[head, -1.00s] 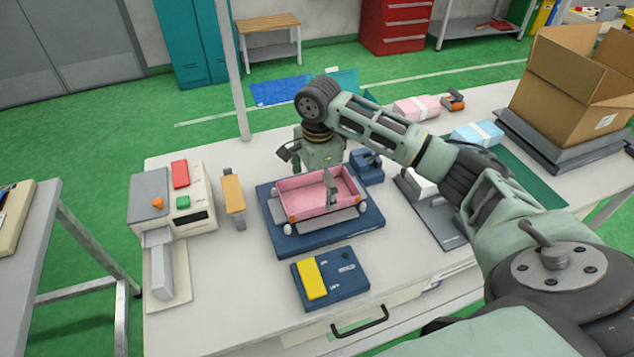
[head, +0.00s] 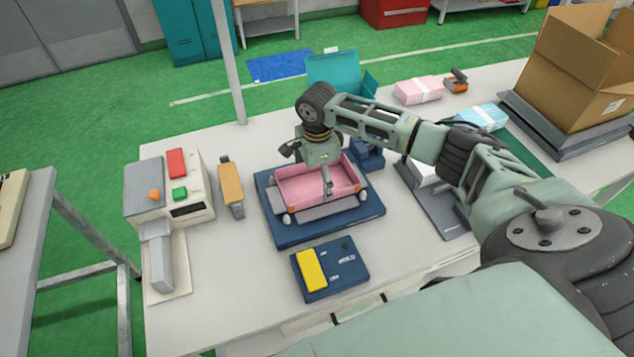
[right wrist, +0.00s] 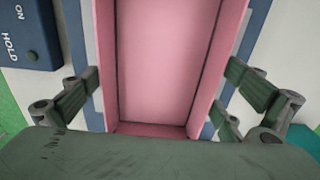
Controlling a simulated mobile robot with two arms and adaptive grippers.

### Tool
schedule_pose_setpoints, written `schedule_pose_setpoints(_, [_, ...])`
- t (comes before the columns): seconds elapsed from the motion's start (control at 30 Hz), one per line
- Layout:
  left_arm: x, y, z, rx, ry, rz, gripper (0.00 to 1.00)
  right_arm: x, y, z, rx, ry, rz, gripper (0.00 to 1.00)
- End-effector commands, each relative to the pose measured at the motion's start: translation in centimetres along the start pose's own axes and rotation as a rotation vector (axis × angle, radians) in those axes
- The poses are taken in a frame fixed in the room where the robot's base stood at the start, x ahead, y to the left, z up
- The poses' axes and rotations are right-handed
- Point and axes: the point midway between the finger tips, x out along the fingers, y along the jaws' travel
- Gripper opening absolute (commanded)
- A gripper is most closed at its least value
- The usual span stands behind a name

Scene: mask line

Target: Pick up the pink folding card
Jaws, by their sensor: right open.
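The pink folding card (head: 345,194) stands folded up like an open box on a dark blue fixture (head: 318,236) on the table. My right gripper (head: 309,168) is over the card's far side, with one finger showing in front of the pink inside. In the right wrist view my right gripper (right wrist: 158,97) is open, with one finger pair on each side of the pink card (right wrist: 165,60). Nothing is held between the fingers; whether they touch the card's walls I cannot tell. My left gripper is not in view.
A blue box with a yellow button (head: 312,270) sits in front of the fixture. A machine with red and green buttons (head: 178,190) stands at the left. Pink (head: 418,90) and light blue (head: 481,117) packs and a cardboard box (head: 575,70) are at the right.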

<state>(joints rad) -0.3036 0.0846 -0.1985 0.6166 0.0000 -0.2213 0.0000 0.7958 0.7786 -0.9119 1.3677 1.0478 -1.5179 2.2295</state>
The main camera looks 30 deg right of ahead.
Motion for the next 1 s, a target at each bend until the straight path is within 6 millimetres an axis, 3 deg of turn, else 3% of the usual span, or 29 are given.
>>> schedule_pose_setpoints(0.17, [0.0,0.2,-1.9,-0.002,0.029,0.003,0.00,0.0,0.0,0.0,-0.001,0.000,0.000,0.98])
schedule_pose_setpoints(0.5, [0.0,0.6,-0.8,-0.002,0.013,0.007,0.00,0.0,0.0,0.0,0.000,0.000,0.000,0.70])
schedule_pose_setpoints(0.97, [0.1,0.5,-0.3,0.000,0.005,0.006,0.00,0.0,0.1,0.0,0.000,0.001,0.002,0.68])
schedule_pose_setpoints(1.0, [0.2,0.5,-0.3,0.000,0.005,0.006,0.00,-0.2,0.1,0.0,0.000,0.001,0.001,0.64])
